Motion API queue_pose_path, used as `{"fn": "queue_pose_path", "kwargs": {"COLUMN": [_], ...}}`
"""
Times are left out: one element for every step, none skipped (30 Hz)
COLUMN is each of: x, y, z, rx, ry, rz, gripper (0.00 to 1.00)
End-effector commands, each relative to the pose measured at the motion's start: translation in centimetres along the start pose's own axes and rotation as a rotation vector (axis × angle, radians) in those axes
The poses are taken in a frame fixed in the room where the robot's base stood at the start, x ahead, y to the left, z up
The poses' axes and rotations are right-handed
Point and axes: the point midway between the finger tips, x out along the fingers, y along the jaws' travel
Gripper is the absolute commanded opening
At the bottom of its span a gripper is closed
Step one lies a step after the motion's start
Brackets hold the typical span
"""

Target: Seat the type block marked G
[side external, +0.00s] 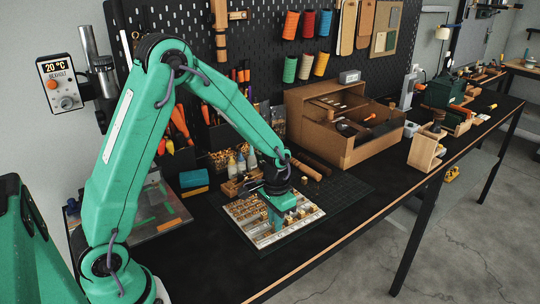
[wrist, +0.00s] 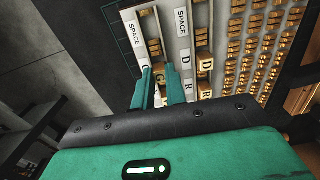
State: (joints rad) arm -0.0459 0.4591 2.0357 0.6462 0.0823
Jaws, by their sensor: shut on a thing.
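The type block marked G (wrist: 160,90) sits between the two green fingers of my gripper (wrist: 160,84) in the wrist view. The fingers are shut on it, and its letter partly shows. My gripper is also in the side external view (side external: 283,207), low over the type tray (side external: 312,216). There the block cannot be made out clearly. I cannot tell whether the G block touches the tray.
Several brass type pieces (wrist: 265,50) fill the tray's right part. A dark cutting mat (side external: 345,187) lies beside the tray. Small bottles in a wooden stand (side external: 233,187) are behind it, and a wooden cabinet (side external: 345,115) stands farther back. The bench front is clear.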

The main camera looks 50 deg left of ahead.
Motion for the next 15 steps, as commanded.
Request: {"fn": "queue_pose_path", "kwargs": {"x": [0.14,0.21,0.30,0.37,0.43,0.51,0.56,0.61,0.65,0.68,0.70,0.72,0.73,0.73,0.74], "y": [0.00,0.00,0.00,0.00,0.00,0.00,0.00,0.00,0.00,0.00,0.00,0.00,0.00,0.00,0.00], "z": [0.03,0.03,0.03,0.04,0.04,0.04,0.03,0.03,0.02,0.02,0.02,0.02,0.02,0.02,0.02], "rx": [0.000,0.000,0.000,0.000,0.000,0.000,0.000,0.000,0.000,0.000,0.000,0.000,0.000,0.000,0.000], "ry": [-0.001,-0.001,-0.001,-0.002,-0.002,-0.001,-0.001,-0.001,-0.001,-0.001,0.000,0.000,0.000,0.000,0.000], "rz": [0.000,0.000,0.000,0.000,0.000,0.000,0.000,0.000,0.000,0.000,0.000,0.000,0.000,0.000,0.000], "gripper": [0.00,0.00,0.00,0.00,0.00,0.00,0.00,0.00,0.00,0.00,0.00,0.00,0.00,0.00,0.00]}}
